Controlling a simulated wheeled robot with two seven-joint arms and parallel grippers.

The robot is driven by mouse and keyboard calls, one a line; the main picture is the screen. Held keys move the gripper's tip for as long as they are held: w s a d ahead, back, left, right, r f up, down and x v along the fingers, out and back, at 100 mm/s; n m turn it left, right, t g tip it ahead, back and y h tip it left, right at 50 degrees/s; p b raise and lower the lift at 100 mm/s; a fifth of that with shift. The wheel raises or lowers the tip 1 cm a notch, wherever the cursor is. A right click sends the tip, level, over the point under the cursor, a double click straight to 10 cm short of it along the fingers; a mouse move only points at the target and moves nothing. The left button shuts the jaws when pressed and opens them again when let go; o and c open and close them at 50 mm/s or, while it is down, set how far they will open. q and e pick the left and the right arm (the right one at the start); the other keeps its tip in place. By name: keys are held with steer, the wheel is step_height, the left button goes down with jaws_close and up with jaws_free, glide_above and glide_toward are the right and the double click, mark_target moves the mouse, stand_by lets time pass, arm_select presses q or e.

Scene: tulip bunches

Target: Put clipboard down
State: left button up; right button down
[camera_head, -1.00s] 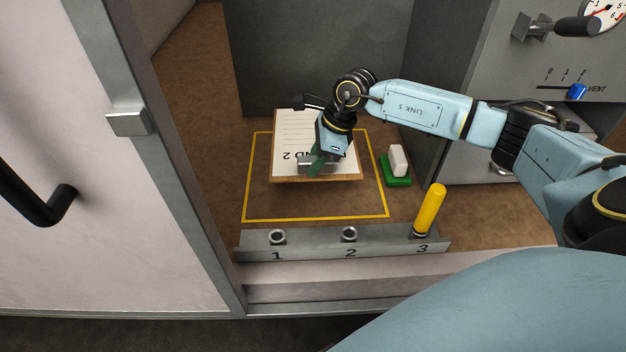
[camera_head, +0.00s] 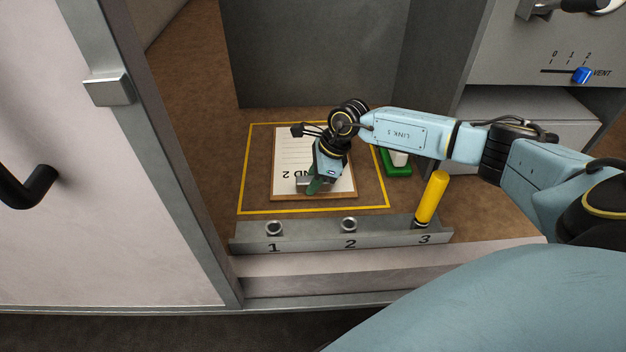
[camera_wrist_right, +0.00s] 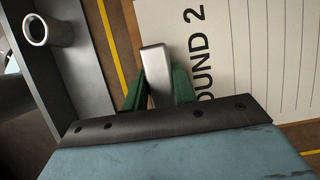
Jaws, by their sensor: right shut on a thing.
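The clipboard (camera_head: 285,160) has a white lined sheet marked "ROUND 2" in part and a brown board edge. In the head view it lies flat, or very nearly so, inside the yellow outline (camera_head: 320,211) on the brown surface. My right gripper (camera_head: 312,187) is over its near edge, shut on the clipboard's metal clip. The right wrist view shows the green fingers (camera_wrist_right: 158,88) on both sides of the grey clip (camera_wrist_right: 156,70), with the sheet (camera_wrist_right: 245,60) beside them. My left gripper is not in view.
A metal rail (camera_head: 312,236) with sockets 1, 2 and 3 runs along the front; a yellow peg (camera_head: 432,198) stands in 3. A white block (camera_head: 400,158) on a green base (camera_head: 398,170) is right of the outline. A blue vent slider (camera_head: 582,75) is at upper right.

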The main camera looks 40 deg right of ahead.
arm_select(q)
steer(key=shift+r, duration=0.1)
arm_select(e)
steer(key=c, duration=1.5)
jaws_free()
steer(key=shift+f, duration=0.1)
steer(key=o, duration=0.4)
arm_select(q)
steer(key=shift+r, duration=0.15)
arm_select(e)
steer(key=shift+d+r, duration=0.15)
steer(key=shift+r, duration=0.35)
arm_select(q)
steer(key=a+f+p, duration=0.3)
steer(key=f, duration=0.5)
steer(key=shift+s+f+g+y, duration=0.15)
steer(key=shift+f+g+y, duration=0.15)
arm_select(e)
steer(key=v, duration=1.1)
steer(key=shift+s+r, duration=0.1)
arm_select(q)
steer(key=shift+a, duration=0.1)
